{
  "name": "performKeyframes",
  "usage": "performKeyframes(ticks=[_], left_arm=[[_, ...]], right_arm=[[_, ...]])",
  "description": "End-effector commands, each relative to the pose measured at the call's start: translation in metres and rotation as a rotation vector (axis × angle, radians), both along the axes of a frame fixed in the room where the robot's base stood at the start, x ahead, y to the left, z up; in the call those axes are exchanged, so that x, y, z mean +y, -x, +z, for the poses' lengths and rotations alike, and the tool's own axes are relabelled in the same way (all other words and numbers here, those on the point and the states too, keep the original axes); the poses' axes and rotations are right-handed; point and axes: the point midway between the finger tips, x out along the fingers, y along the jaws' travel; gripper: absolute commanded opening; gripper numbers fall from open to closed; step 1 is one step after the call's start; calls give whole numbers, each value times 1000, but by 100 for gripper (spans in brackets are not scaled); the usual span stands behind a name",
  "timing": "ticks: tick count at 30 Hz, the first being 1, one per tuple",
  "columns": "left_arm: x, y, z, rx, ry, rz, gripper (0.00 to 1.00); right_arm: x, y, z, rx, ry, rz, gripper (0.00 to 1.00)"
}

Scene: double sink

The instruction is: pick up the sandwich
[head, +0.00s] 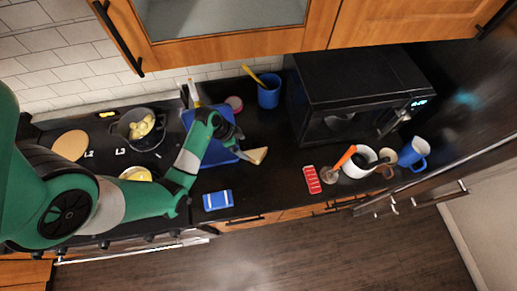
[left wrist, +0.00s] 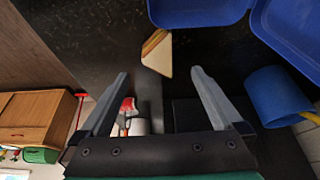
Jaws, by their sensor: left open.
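The sandwich (head: 255,155) is a pale triangular wedge on the black counter, just right of a blue tray. In the left wrist view the sandwich (left wrist: 157,53) lies ahead of my fingertips, roughly centred between them, with its brown crust on one side. My left gripper (head: 238,137) is above the counter near the sandwich, partly hidden by its own wrist. In the left wrist view my left gripper (left wrist: 160,73) has its fingers wide apart with nothing gripped. My right gripper does not show.
The blue tray (head: 190,120) lies under my left arm. A blue cup (head: 268,92) with a yellow utensil stands behind. A black microwave (head: 360,80) stands to the right. A red item (head: 312,180), a white pot (head: 359,160) and a blue mug (head: 414,153) are at front right.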

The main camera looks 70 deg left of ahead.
Motion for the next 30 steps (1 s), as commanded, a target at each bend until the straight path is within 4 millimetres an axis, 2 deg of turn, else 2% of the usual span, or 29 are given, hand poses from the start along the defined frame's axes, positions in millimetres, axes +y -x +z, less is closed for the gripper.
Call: performKeyframes(ticks=[6, 9, 17, 24, 30], left_arm=[[-4, -15, -39, 2, 3, -3, 100], [-5, -21, -52, 0, 1, -3, 100], [-6, -27, -62, 0, 0, -2, 100], [-15, -46, -97, 1, 1, -3, 100], [-15, -49, -102, -1, -2, -1, 100]], right_arm=[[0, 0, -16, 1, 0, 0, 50], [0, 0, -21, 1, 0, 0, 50], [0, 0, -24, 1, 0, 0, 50], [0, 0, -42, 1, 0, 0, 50], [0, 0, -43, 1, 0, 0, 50]])
